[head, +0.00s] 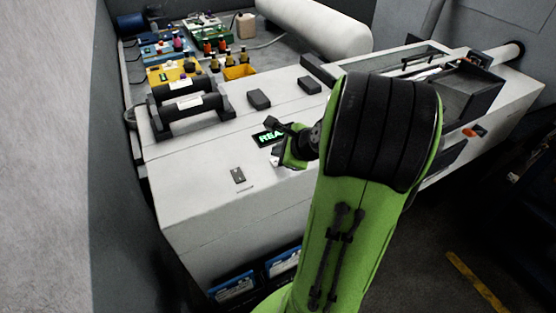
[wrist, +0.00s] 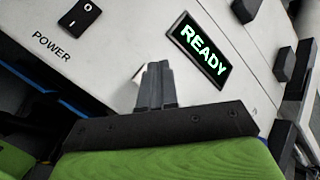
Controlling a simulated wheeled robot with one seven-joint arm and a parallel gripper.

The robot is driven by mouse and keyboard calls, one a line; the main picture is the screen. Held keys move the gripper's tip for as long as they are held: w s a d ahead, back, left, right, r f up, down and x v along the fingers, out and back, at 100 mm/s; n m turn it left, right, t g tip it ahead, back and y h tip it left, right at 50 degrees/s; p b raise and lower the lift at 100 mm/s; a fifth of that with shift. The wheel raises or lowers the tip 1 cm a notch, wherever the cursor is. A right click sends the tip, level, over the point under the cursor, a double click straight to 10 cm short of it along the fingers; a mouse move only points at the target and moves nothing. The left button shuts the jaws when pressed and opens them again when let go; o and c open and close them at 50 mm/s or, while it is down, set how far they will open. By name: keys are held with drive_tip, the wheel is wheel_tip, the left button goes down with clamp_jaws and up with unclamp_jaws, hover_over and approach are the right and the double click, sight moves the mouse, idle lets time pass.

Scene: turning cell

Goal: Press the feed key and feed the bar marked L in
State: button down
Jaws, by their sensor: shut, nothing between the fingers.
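My gripper (wrist: 155,68) is shut and empty, its fingertips low over the white machine top, just left of a lit display (wrist: 200,50) reading READY in green. In the head view the display (head: 268,137) is partly hidden by my arm. A pale edge (wrist: 139,74) shows beside the fingers; I cannot tell whether it is the feed key, which the gripper may hide. Two dark bars with pale labels, a rear one (head: 170,89) and a front one (head: 206,104), lie on a rack at the machine's left end. Their letters are too small to read.
A rocker switch (wrist: 79,17) marked POWER sits left of the display; it also shows in the head view (head: 238,175). Two dark blocks (head: 258,98) (head: 309,85) stand on the machine top. Colored trays with bottles (head: 175,72) stand behind the rack. The machine's front left top is clear.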

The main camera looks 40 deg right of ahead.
drive_tip(key=shift+f, duration=0.1)
idle(0.3)
drive_tip(key=shift+f+b, duration=0.3)
drive_tip(key=shift+f, duration=0.05)
